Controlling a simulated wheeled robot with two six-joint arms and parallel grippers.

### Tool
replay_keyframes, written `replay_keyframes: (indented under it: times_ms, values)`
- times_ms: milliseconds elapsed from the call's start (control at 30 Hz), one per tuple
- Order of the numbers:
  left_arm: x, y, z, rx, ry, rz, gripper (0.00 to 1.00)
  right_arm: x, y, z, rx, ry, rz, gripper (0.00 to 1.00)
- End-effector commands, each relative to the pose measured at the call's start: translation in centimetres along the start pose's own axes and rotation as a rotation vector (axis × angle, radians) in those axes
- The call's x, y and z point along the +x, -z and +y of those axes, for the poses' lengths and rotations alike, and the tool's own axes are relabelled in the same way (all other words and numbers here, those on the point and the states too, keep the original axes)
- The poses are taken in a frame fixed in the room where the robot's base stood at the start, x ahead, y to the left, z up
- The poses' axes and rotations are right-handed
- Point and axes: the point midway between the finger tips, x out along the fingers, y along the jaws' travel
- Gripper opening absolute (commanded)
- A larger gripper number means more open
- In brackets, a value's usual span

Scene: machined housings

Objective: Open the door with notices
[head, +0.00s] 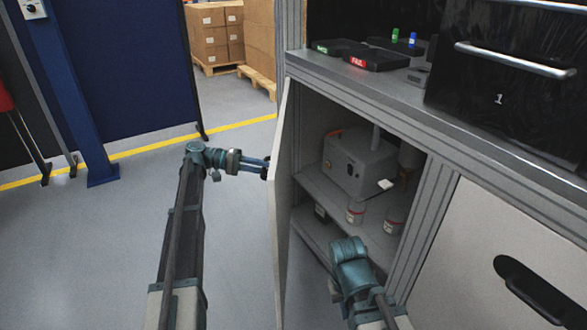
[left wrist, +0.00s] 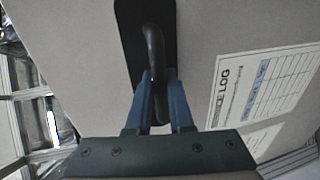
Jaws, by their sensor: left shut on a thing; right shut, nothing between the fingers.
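The door (head: 283,195) with notices stands swung open, seen nearly edge-on in the head view. Its light grey face fills the left wrist view (left wrist: 80,65), with a printed notice sheet (left wrist: 265,88) on the right. My left gripper (head: 264,168) is at the door's outer side, shut on the dark handle (left wrist: 154,50), a curved bar on a black backing plate. In the left wrist view its blue fingers (left wrist: 160,95) sit on either side of the bar. My right gripper (head: 338,290) is low in front of the open cupboard, shut and empty, its fingers mostly hidden.
Inside the cupboard are a grey box-shaped unit (head: 358,160) and several small containers (head: 355,211) on a shelf. A worktop (head: 420,105) with dark trays is above. A closed panel (head: 500,240) is at right. Floor left of the door is clear.

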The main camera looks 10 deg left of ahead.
Motion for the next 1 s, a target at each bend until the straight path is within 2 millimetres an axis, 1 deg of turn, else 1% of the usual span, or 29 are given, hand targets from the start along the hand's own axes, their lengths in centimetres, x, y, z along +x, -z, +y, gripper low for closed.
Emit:
replay_keyframes:
  times_ms: [33,100,200,300,433,767,800,933,1000]
  values:
    - [-1.3,0.5,-0.3,0.002,0.002,-0.017,0.00,0.0,0.0,0.0,0.000,0.000,0.000,0.00]
    - [-2.6,0.5,-0.6,0.007,0.002,-0.039,0.00,0.0,0.0,0.0,0.000,0.000,0.000,0.00]
    - [-3.9,0.6,-0.9,0.013,0.002,-0.065,0.00,0.0,0.0,0.0,0.000,0.000,0.000,0.00]
    - [-4.7,0.6,-1.1,0.016,0.002,-0.081,0.00,0.0,0.0,0.0,0.000,0.000,0.000,0.00]
    - [-5.2,0.5,-1.1,0.018,0.002,-0.092,0.00,0.0,0.0,0.0,0.000,0.000,0.000,0.00]
    - [-5.2,0.5,-1.1,0.018,0.002,-0.094,0.00,0.0,0.0,0.0,0.000,0.000,0.000,0.00]
    - [-5.2,0.5,-1.1,0.018,0.002,-0.094,0.23,0.0,0.0,0.0,0.000,0.000,0.000,0.00]
    - [-5.2,0.5,-1.1,0.019,0.002,-0.093,0.47,0.0,0.0,0.0,0.000,0.000,0.000,0.00]
    - [-5.2,0.5,-1.1,0.019,0.001,-0.093,0.49,0.0,0.0,0.0,0.000,0.000,0.000,0.00]
